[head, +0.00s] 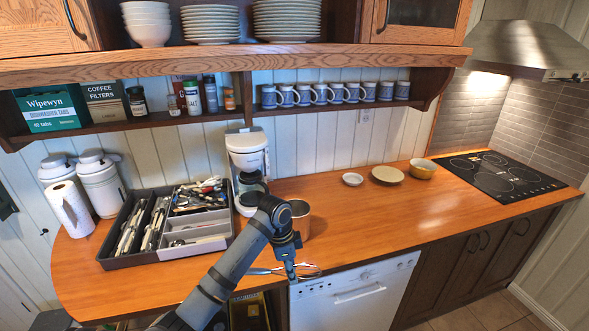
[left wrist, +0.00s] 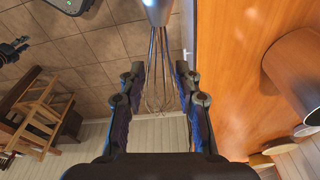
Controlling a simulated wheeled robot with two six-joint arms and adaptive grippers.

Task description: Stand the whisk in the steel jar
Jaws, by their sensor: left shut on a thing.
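The whisk (head: 309,271) is held by my left gripper (head: 290,272) at the front edge of the counter. In the left wrist view the whisk (left wrist: 157,42) passes between the fingers of my left gripper (left wrist: 160,85), with its metal handle at the top and its wires running down between the fingers. The steel jar (head: 302,225) stands upright on the counter just behind the gripper, partly hidden by my arm, and reflects the orange wood. The jar (left wrist: 297,68) also shows at the right of the left wrist view, apart from the whisk. My right gripper is out of view.
A grey utensil tray (head: 122,262) full of cutlery lies left of the jar. A white coffee maker (head: 247,150) stands behind the jar. The counter right of the jar is clear.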

